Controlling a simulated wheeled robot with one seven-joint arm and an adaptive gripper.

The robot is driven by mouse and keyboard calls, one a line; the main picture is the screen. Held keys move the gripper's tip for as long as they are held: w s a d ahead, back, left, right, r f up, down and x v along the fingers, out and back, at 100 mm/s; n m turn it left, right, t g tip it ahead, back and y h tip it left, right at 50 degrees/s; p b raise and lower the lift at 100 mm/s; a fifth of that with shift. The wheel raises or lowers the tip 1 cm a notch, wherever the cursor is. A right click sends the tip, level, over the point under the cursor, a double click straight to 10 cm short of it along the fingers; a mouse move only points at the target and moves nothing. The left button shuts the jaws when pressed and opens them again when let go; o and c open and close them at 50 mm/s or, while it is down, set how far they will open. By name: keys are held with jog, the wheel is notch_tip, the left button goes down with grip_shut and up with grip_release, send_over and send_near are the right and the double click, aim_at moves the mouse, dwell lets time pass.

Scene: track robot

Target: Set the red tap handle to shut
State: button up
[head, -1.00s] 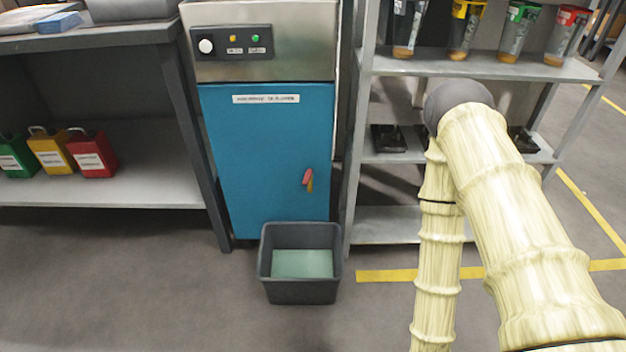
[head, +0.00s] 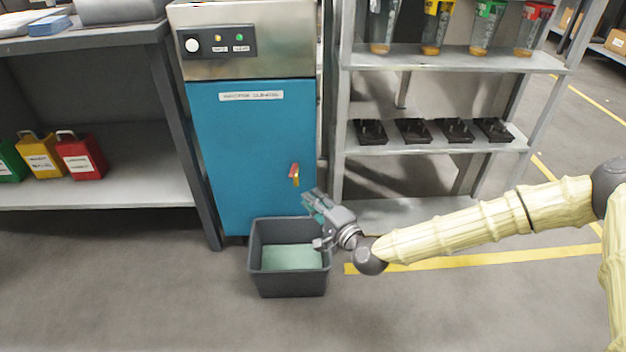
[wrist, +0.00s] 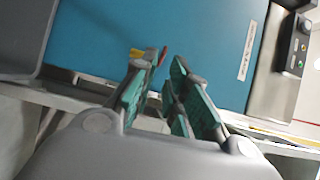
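The red tap handle (head: 293,170) sits low on the right side of the blue cabinet front (head: 250,140), above the grey bin. A small yellow part shows just below it. My gripper (head: 312,213) is in front of the cabinet's lower right corner, a little below and right of the handle, apart from it in the head view. Its fingers (wrist: 157,98) show spread with a gap between them in the wrist view. The handle (wrist: 162,56) appears there just beyond the left fingertip, partly hidden by it. I cannot tell whether they touch.
A grey bin (head: 289,289) with greenish liquid stands on the floor below the handle, close under my gripper. A metal shelf (head: 440,140) with black trays and bins is at right. A workbench (head: 100,195) with coloured canisters is at left.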

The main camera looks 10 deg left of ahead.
aim_at(296, 177)
jog(key=shift+w+d+r+b+x, duration=0.15)
jog(key=shift+b+x, duration=0.55)
jog(key=shift+x, duration=1.1)
jog(key=shift+w+d+r+b+x, duration=0.15)
jog(key=shift+b+x, duration=0.5)
jog(key=shift+x, duration=1.1)
jog(key=shift+w+d+r+b+x, duration=0.15)
jog(key=shift+b+x, duration=0.55)
jog(key=shift+x, duration=1.1)
jog(key=shift+a, duration=0.1)
grip_shut()
